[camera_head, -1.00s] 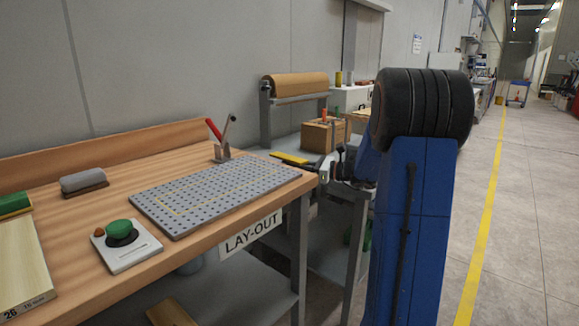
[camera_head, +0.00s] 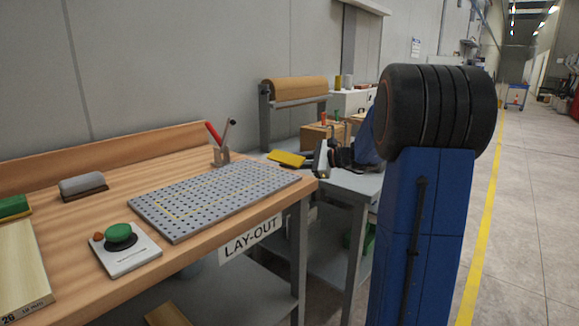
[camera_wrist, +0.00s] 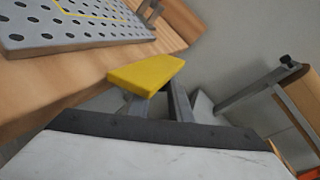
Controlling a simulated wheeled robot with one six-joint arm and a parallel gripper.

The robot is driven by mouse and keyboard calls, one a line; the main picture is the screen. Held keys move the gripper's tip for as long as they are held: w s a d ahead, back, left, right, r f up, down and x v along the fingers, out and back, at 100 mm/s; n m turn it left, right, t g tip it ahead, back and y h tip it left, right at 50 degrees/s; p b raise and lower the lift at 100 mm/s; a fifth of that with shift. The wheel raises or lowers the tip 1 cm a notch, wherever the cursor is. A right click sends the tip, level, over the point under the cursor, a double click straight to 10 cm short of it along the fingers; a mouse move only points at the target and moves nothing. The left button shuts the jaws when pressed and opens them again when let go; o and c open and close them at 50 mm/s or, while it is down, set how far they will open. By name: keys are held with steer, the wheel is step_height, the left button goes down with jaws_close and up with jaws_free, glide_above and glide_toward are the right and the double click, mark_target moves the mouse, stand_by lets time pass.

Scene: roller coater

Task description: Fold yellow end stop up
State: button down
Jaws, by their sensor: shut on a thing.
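The yellow end stop (camera_head: 287,158) is a flat yellow plate beyond the right end of the perforated grey plate, and its broad face shows tilted in the head view. In the wrist view the yellow end stop (camera_wrist: 146,75) lies at the tips of my gripper (camera_wrist: 158,98), beside the wooden bench edge. My gripper (camera_head: 308,161) is shut on the end stop's near side. The exact contact is partly hidden in both views, and so is the hinge.
A green push button (camera_head: 118,232) stands in front.

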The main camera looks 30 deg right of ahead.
mark_target(278, 157)
steer(key=n+h, duration=0.1)
steer(key=r+n, duration=0.1)
steer(key=shift+s+a+r+n+h, duration=0.1)
steer(key=shift+a+r+n+h, duration=0.2)
steer(key=shift+n+h, duration=0.1)
steer(key=shift+s+a+r+n+h, duration=0.15)
steer(key=shift+a+r+n+h, duration=0.15)
steer(key=shift+n+h, duration=0.45)
steer(key=shift+s+a+r+n+h, duration=0.1)
steer(key=shift+a+r+n+h, duration=0.1)
steer(key=shift+n, duration=0.35)
steer(key=shift+a+r+n+h, duration=0.1)
steer(key=shift+a+n+h, duration=0.05)
steer(key=shift+n, duration=0.35)
steer(key=shift+s+a+r+n+t+h, duration=0.2)
steer(key=shift+a+n+t+h, duration=0.25)
steer(key=shift+n+h, duration=0.45)
steer(key=c, duration=1.9)
jaws_free()
steer(key=v, duration=1.7)
steer(key=shift+s+d+r, duration=0.1)
steer(key=shift+r, duration=0.1)
